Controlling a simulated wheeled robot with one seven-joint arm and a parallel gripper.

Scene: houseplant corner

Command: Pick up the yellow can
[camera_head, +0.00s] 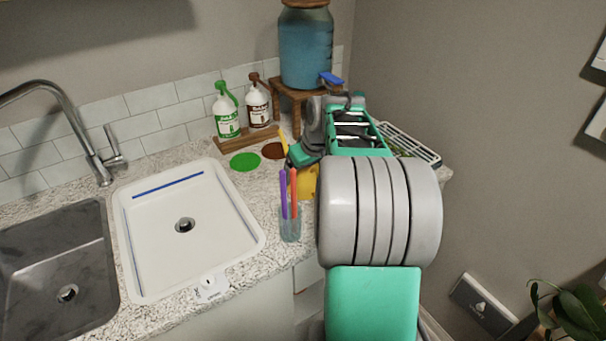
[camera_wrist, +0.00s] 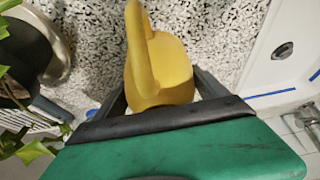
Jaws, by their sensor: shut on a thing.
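The yellow can (camera_head: 307,184) is a small watering can on the right part of the speckled counter in the head view, partly hidden behind my arm and the cup of pens. In the wrist view the yellow can (camera_wrist: 163,72) fills the middle, its spout or handle rising toward the top. My gripper (camera_wrist: 162,95) is shut on the can, with a grey finger on each side of its body. Its fingertips are hidden in the head view. I cannot tell whether the can touches the counter.
A clear cup (camera_head: 290,226) with purple and orange pens stands close in front of the can. Green (camera_head: 227,116) and brown-labelled bottles (camera_head: 257,104) and a water dispenser (camera_head: 305,50) stand behind. A slatted rack (camera_head: 408,145) is at right.

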